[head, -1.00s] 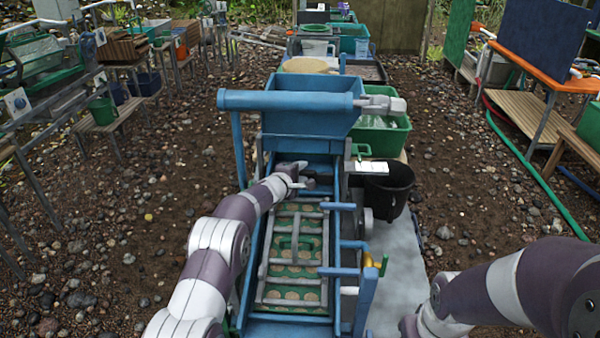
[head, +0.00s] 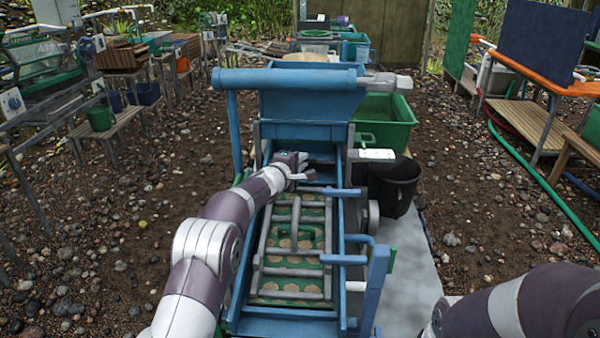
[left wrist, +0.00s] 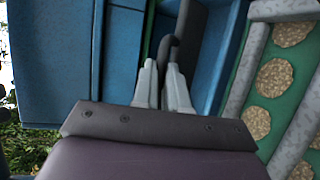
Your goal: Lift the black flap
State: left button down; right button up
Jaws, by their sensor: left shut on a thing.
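The black flap (left wrist: 190,28) shows in the left wrist view as a dark panel with a hooked grip (left wrist: 166,52), inside the blue sluice. My left gripper (left wrist: 162,88) is shut on that grip, with one pale finger on each side of it. In the head view my left gripper (head: 303,171) is at the upper end of the blue sluice (head: 253,250), just below the blue hopper (head: 312,105). The flap is mostly hidden there by the gripper and shadow. My right arm shows at the lower right; its gripper is out of view.
A grey riffle frame (head: 325,238) lies over green matting in the sluice. A black bucket (head: 395,185) and a green tub (head: 385,125) stand to the right. Pebbly ground is open on both sides.

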pick_arm(q)
jog(key=shift+f, duration=0.1)
jog(key=c, duration=1.2)
grip_release()
jog(key=shift+o, duration=0.2)
jog(key=shift+s, duration=0.15)
jog(key=b+v, duration=0.4)
jog(key=v, duration=0.2)
jog(key=shift+s+a, duration=0.2)
jog(key=shift+s, duration=0.1)
jog(key=shift+s+a, duration=0.1)
jog(key=shift+s, duration=0.15)
jog(key=shift+c, duration=0.3)
